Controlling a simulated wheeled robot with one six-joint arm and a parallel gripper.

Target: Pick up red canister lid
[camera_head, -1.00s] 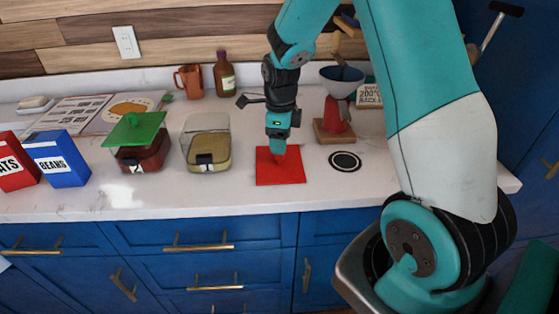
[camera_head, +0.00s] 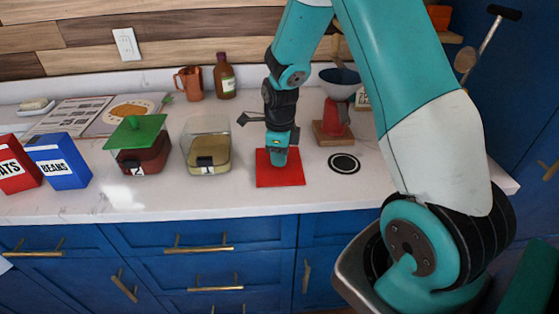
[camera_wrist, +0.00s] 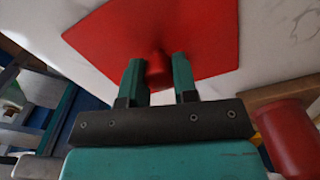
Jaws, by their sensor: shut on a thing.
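The red canister lid (camera_head: 291,177) is a flat red square on the white counter, to the right of the canisters. In the wrist view the lid (camera_wrist: 200,35) shows a round red knob (camera_wrist: 158,72) between the two teal fingers. My gripper (camera_head: 279,163) is over the lid in the head view, pointing down. In the wrist view my gripper (camera_wrist: 158,80) is shut on the lid's knob. In the head view the knob is hidden behind the fingers. Whether the lid is lifted off the counter I cannot tell.
A canister with a green lid (camera_head: 137,131) and an open canister with tan contents (camera_head: 207,161) stand to the left. A red grinder (camera_head: 334,114) on a wooden base stands close at the right, near a black ringed disc (camera_head: 344,163). Blue (camera_head: 61,163) and red boxes stand far left.

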